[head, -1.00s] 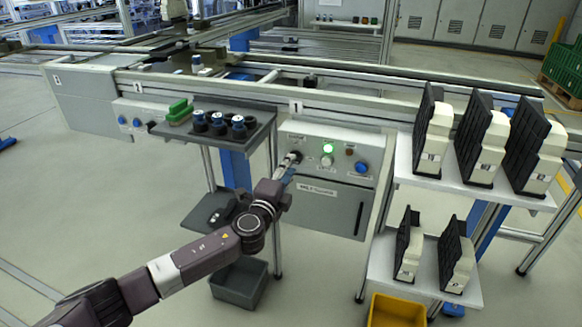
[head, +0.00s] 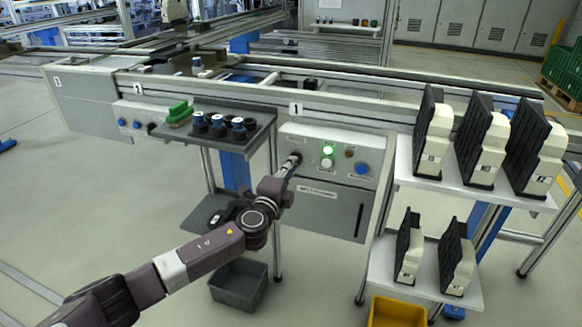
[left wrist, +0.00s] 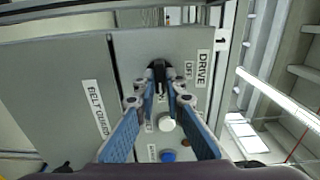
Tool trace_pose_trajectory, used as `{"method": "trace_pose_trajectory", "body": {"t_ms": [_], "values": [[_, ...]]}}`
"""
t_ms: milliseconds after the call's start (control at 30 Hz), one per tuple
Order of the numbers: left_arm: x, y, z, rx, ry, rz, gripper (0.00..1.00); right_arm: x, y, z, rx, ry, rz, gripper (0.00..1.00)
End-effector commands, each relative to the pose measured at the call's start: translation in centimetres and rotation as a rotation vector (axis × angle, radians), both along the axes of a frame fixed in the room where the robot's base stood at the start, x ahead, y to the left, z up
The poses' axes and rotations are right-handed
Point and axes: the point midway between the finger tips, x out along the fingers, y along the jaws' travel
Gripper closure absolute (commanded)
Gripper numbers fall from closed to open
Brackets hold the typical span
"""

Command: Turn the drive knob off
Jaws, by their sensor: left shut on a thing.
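The drive knob (left wrist: 158,72) is black and sits on the grey control panel (left wrist: 192,45), beside the labels "DRIVE" and "OFF" in the left wrist view. My left gripper (left wrist: 160,88) is shut on it, one finger on each side. In the head view, my left gripper (head: 292,164) reaches the left part of the panel front (head: 309,143) and largely hides the knob. I cannot tell which way the knob points. A green lamp (head: 328,150) on the panel is lit. My right gripper is not in view.
A white button (head: 327,163) and a blue button (head: 362,168) are right of the knob. A tray (head: 258,128) with dark, blue-topped parts stands left of the panel. Shelves (head: 446,184) with black-and-cream parts stand right. A grey bin (head: 239,284) is below.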

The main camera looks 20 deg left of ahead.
Motion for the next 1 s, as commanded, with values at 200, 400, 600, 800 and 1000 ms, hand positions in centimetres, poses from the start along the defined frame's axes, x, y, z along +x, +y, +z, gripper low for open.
{"method": "trace_pose_trajectory", "body": {"t_ms": [200,400,600,800,1000], "values": [[-0.1,0.0,-0.3,-0.047,0.004,0.0,1.0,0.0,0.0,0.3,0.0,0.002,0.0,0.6],[-0.1,0.0,-0.5,-0.165,0.009,0.001,1.0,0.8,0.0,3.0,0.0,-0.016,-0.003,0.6],[-0.1,-0.1,-0.4,-0.343,0.015,-0.001,1.0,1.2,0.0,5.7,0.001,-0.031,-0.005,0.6],[-0.1,-0.1,-0.4,-0.533,0.022,0.0,1.0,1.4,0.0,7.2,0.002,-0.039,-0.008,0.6],[-0.1,-0.1,-0.3,-0.722,0.028,0.002,1.0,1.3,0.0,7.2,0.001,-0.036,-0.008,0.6]]}}
